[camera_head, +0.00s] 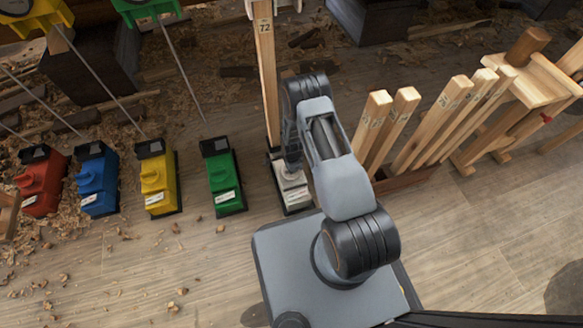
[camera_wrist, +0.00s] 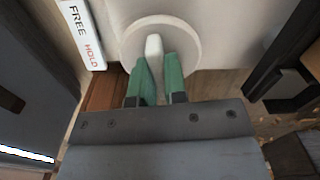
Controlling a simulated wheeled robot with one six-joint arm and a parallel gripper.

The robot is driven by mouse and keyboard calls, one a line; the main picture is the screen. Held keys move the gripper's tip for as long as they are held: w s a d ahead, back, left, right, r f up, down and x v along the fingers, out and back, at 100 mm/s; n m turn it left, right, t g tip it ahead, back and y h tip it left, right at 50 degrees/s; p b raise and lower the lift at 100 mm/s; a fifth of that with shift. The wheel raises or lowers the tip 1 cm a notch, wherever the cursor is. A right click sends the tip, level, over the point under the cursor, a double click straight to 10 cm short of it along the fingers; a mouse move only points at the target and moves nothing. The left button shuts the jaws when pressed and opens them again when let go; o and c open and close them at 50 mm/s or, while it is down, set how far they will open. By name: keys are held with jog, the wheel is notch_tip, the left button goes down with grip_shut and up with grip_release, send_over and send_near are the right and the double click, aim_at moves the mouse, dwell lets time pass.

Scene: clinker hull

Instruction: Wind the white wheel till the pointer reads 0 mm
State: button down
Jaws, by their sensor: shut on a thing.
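The white wheel (camera_wrist: 186,36) shows at the top of the wrist view as a pale disc with a white grip bar (camera_wrist: 154,46) across it. My gripper (camera_wrist: 158,68) has its two green fingers on either side of this bar and is shut on it. A label reading FREE and HOLD (camera_wrist: 84,34) is to the left of the wheel on the pale housing. In the head view a white unit (camera_head: 294,194) stands at the foot of a wooden post, partly behind my arm, which hides the gripper and wheel there. I see no pointer or scale that I can read.
Red (camera_head: 42,182), blue (camera_head: 98,182), yellow (camera_head: 158,182) and green (camera_head: 224,180) units stand in a row to the left. A tagged post (camera_head: 266,70) rises behind the white unit. Several wooden stakes (camera_head: 402,118) stand close on the right. Wood shavings litter the floor.

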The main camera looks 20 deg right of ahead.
dwell(0.3)
jog(key=c, duration=1.2)
grip_release()
jog(key=shift+o, duration=0.2)
notch_tip(320, 180, up, 14)
jog(key=p, duration=0.5)
jog(key=shift+p, duration=0.3)
